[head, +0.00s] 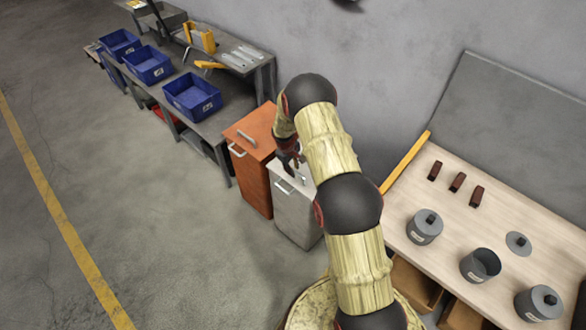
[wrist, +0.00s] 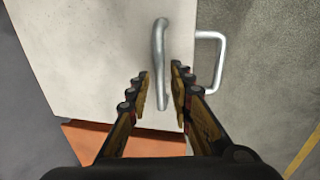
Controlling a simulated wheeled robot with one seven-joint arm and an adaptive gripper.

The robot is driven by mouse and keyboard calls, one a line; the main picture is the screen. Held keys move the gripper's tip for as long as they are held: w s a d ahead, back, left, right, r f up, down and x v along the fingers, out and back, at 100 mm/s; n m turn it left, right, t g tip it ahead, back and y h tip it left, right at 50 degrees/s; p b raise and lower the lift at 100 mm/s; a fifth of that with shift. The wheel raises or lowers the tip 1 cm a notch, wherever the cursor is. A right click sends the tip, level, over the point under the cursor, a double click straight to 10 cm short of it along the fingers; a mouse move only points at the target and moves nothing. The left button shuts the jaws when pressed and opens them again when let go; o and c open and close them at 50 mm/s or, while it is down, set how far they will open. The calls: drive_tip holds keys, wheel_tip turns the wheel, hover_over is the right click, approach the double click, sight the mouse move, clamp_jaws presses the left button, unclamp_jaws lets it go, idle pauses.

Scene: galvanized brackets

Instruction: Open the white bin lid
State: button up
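The white bin (head: 294,217) stands on the floor right of an orange bin, partly covered by my arm. Its white lid (wrist: 90,45) looks closed and fills much of the wrist view. A grey metal lid handle (wrist: 159,40) rises from the lid. A second bar handle (wrist: 219,62) sticks out from the bin's front side. My gripper (wrist: 161,80) is open, with one finger on each side of the near end of the lid handle. I cannot tell whether either finger touches it. In the head view my gripper (head: 291,160) is over the lid, partly hidden by my arm.
The orange bin (head: 258,185) stands close on the left. A bench with blue crates (head: 193,96) is beyond it. A wooden table (head: 455,225) with grey canisters is on the right. A wall is behind. The floor in front of the bins is clear.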

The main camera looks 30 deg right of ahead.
clamp_jaws()
idle(0.6)
